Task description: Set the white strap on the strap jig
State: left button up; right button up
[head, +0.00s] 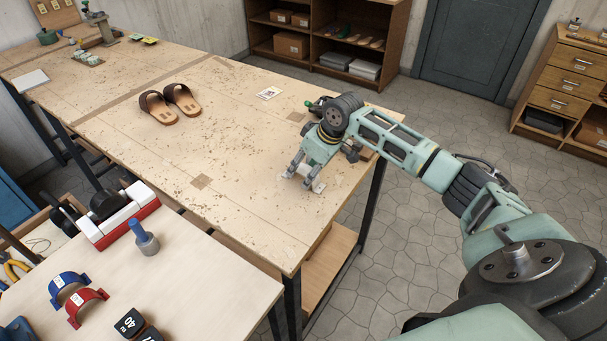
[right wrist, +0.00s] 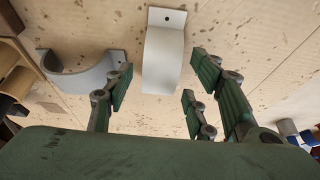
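My right gripper (head: 299,178) points down over the right end of the long wooden table, its fingers spread. Pale pieces (head: 318,187) show under and beside its fingers. In the right wrist view a white arched strap (right wrist: 163,60) with a holed end tab lies on the table, beyond the open fingers and roughly between them. A second pale curved piece (right wrist: 78,78) with a tab lies to its left. The gripper (right wrist: 160,88) holds nothing that I can see. I cannot tell for sure which thing is the strap jig. My left gripper is not in view.
Brown sandals (head: 170,103) and a small card (head: 269,93) lie on the long table (head: 240,140). The nearer table (head: 200,285) carries a blue strap (head: 69,288), a red strap (head: 87,305), a blue-handled tool (head: 144,237) and a red-and-white block (head: 125,222). The long table's middle is mostly clear.

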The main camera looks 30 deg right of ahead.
aim_at(307, 171)
jog(key=c, duration=0.8)
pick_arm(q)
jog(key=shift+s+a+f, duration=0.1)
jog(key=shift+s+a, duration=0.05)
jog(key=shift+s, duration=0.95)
pick_arm(e)
jog(key=shift+c, duration=0.2)
jog(key=shift+r, duration=0.1)
notch_tip(307, 171, up, 10)
jog(key=b, duration=0.3)
pick_arm(q)
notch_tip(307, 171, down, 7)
jog(key=b, duration=0.4)
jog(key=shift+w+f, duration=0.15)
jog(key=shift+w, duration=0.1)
pick_arm(e)
jog(key=s+a+f+m+h, duration=0.1)
jog(key=s+a+m, duration=0.1)
jog(key=s+a, duration=0.5)
jog(key=s+a+f+m, duration=0.2)
jog(key=s+a, duration=0.5)
jog(key=a, duration=0.5)
jog(key=shift+s+a+m+h, duration=0.25)
jog(key=shift+a+m+h, duration=0.05)
jog(key=shift+a+h, duration=0.1)
